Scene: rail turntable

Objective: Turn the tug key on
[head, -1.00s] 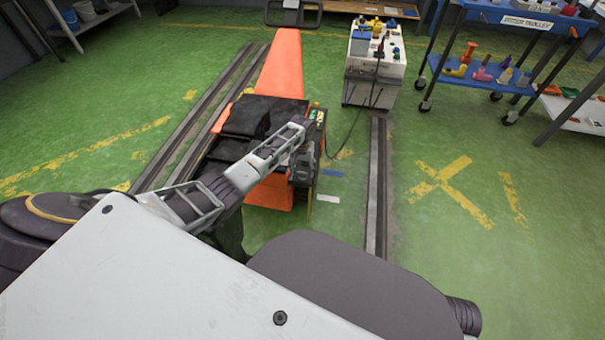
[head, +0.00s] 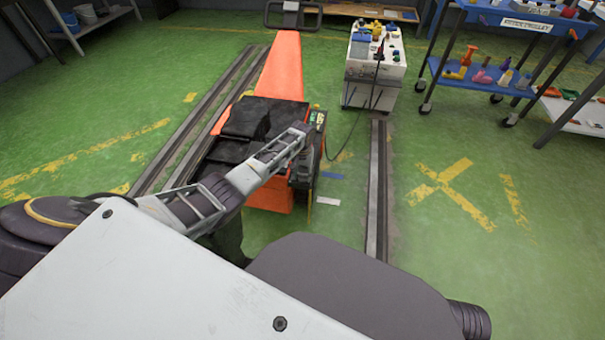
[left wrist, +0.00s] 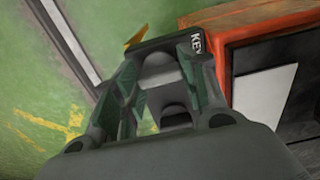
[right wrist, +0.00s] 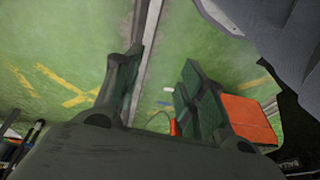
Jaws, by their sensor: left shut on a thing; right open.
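The tug (head: 281,75) is orange with a black seat (head: 252,120) and stands between floor rails in the head view. My left gripper (head: 304,168) is at the tug's right side, by a dark control box. In the left wrist view, my left gripper (left wrist: 160,82) is shut on a grey rounded piece, which I take as the tug key (left wrist: 158,64), just beside a black panel lettered "KEY" (left wrist: 195,43). The fingers hide part of the key, and its angle cannot be told. My right gripper (right wrist: 160,72) is open and empty above the green floor.
A white cabinet (head: 372,95) with coloured items on top stands behind the tug, with a dark cable trailing from it. A blue trolley (head: 480,80) stands at the upper right.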

